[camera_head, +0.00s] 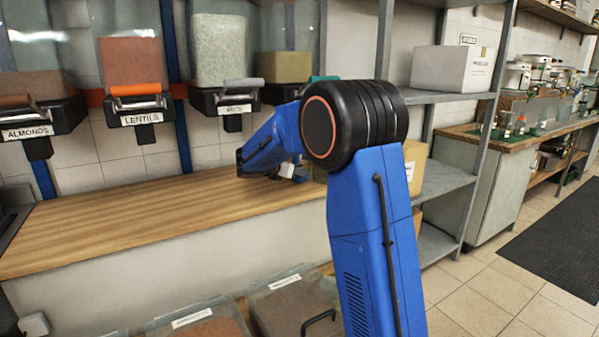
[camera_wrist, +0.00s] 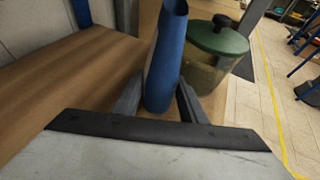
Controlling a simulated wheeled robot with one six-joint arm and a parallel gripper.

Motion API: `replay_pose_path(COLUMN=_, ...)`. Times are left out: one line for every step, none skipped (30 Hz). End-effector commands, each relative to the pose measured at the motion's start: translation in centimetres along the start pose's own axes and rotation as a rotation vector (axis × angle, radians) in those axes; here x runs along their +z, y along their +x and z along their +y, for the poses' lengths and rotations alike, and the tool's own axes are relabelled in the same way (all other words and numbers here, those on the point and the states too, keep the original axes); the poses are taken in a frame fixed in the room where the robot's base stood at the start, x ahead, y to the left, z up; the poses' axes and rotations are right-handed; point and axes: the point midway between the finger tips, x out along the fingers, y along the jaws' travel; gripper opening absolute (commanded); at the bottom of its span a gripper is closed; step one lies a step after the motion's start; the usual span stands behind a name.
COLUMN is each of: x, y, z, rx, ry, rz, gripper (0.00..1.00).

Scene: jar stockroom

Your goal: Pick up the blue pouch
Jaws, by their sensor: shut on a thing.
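The blue pouch (camera_wrist: 163,70) stands between the two fingers of my gripper (camera_wrist: 158,100) in the wrist view. The fingers are shut on its sides near its lower end, and it leans slightly, with its top edge to the upper right. Whether its base touches the wooden counter (camera_wrist: 70,75) cannot be told. In the head view my blue arm hides the pouch, and only a small part of my gripper (camera_head: 285,172) shows past the arm, low over the counter.
A glass jar with a green lid (camera_wrist: 220,40) stands close to the right of the pouch. Dispensers labelled almonds, lentils (camera_head: 140,105) and rice hang above the counter. A metal shelf (camera_head: 440,185) with boxes stands at the right. The counter's left part is clear.

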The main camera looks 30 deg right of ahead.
Motion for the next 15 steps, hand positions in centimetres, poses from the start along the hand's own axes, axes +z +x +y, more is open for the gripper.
replay_pose_path(x=0.2, y=-0.1, z=0.0, rx=0.0, ry=0.001, rz=-0.001, gripper=0.06)
replay_pose_path(x=0.3, y=-0.1, z=0.0, rx=0.0, ry=0.001, rz=-0.001, gripper=0.06)
replay_pose_path(x=0.6, y=-0.2, z=0.0, rx=0.0, ry=0.001, rz=-0.001, gripper=0.06)
replay_pose_path(x=0.8, y=-0.3, z=0.0, rx=0.0, ry=0.001, rz=-0.001, gripper=0.06)
replay_pose_path(x=1.1, y=-0.4, z=0.0, rx=0.001, ry=0.001, rz=-0.002, gripper=0.06)
replay_pose_path(x=1.5, y=-0.6, z=0.0, rx=0.001, ry=0.002, rz=-0.002, gripper=0.06)
replay_pose_path(x=1.9, y=-0.8, z=0.0, rx=0.001, ry=0.003, rz=-0.001, gripper=0.06)
replay_pose_path(x=2.3, y=-0.9, z=0.0, rx=0.001, ry=0.003, rz=-0.001, gripper=0.06)
replay_pose_path(x=2.9, y=-1.2, z=0.0, rx=0.001, ry=0.004, rz=-0.001, gripper=0.06)
replay_pose_path(x=3.4, y=-1.4, z=0.0, rx=0.001, ry=0.004, rz=-0.002, gripper=0.06)
replay_pose_path(x=3.2, y=-1.9, z=0.1, rx=0.003, ry=0.0, rz=-0.001, gripper=0.06)
replay_pose_path(x=2.8, y=-2.7, z=0.1, rx=0.004, ry=-0.001, rz=0.0, gripper=0.06)
replay_pose_path(x=2.5, y=-3.4, z=0.1, rx=0.004, ry=-0.001, rz=-0.001, gripper=0.06)
replay_pose_path(x=2.2, y=-3.9, z=0.1, rx=0.004, ry=-0.001, rz=-0.001, gripper=0.06)
replay_pose_path(x=1.8, y=-4.8, z=0.1, rx=0.004, ry=-0.001, rz=0.0, gripper=0.06)
